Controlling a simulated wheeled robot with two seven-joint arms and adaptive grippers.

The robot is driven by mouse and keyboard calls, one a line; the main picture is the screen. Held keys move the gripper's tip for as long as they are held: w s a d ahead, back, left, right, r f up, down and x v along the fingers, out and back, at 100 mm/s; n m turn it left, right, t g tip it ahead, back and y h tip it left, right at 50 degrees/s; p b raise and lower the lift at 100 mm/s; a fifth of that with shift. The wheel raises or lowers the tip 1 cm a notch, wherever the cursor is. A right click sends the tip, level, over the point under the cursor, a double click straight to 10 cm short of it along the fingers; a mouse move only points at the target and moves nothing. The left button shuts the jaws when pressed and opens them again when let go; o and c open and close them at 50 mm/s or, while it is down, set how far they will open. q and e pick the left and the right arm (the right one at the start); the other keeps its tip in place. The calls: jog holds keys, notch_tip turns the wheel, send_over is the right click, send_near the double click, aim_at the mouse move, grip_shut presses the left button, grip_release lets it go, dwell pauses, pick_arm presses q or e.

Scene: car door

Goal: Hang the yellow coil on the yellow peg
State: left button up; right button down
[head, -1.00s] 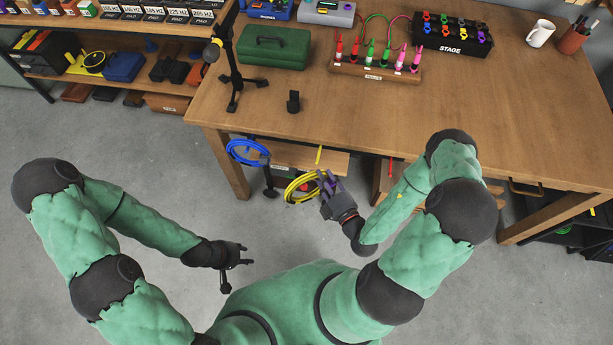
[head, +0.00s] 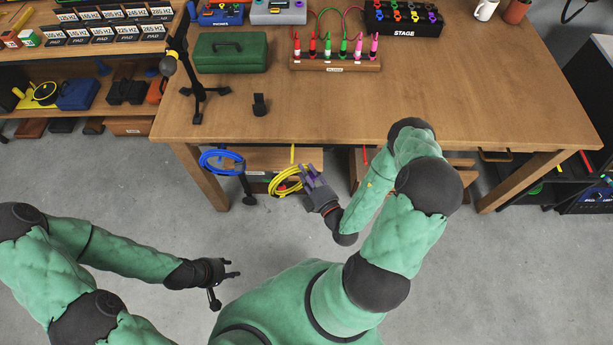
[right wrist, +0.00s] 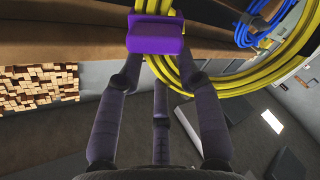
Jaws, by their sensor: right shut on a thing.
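The yellow coil (head: 283,182) is a loop of yellow cable with a purple tie (right wrist: 155,38). My right gripper (head: 314,176) is shut on the coil at the purple tie, which sits between the fingertips in the right wrist view. The coil hangs clear of the floor, before the table's front edge. The yellow peg (head: 292,153) is a thin yellow rod under the table edge, just above the coil in the head view. I cannot tell whether they touch. My left gripper (head: 236,269) is empty and its fingers look apart, low over the floor.
A blue coil (head: 220,161) hangs left of the yellow one; it also shows in the right wrist view (right wrist: 255,25). A red peg (head: 365,156) is to the right. The wooden table (head: 330,110) holds a green box (head: 231,52) and a small stand. Floor on the left is clear.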

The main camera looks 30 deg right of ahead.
jog(key=w+d+f+b, duration=0.2)
jog(key=w+d, duration=0.2)
jog(key=w, duration=0.3)
jog(key=shift+d+b, duration=0.2)
jog(key=shift+b, duration=0.2)
dwell(0.8)
jog(key=shift+w, duration=0.1)
dwell(0.5)
